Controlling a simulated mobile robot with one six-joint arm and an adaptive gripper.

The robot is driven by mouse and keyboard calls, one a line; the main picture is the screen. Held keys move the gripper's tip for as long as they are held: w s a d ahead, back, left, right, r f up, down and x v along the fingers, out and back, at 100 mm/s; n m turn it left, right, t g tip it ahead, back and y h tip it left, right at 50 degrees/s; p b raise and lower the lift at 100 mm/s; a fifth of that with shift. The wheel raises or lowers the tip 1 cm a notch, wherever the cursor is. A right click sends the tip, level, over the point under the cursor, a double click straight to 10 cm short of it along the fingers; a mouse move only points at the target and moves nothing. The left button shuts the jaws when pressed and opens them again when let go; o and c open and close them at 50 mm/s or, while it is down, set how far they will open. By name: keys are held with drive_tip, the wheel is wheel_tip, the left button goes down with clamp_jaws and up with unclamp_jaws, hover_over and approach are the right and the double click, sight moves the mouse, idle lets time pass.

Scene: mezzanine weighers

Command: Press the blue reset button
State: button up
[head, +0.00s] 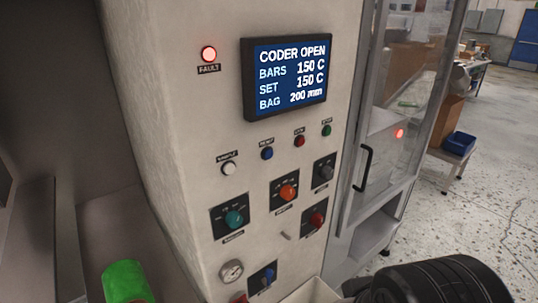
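The blue reset button (267,153) is a small round button on the pale face of the machine cabinet, below the display, with a small dark label above it. It sits in a row between a white button (229,169) on the left and a red button (299,141) on the right. Nothing covers it. A black rounded, ribbed shape, likely part of my arm, shows at the bottom right, apart from the button. My gripper's fingers are not visible.
The display (290,77) reads CODER OPEN and the red FAULT lamp (209,54) is lit. Rotary knobs, including an orange one (287,192), sit below the buttons. A glazed door with a black handle (363,168) stands right. A green cylinder (125,282) is at lower left.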

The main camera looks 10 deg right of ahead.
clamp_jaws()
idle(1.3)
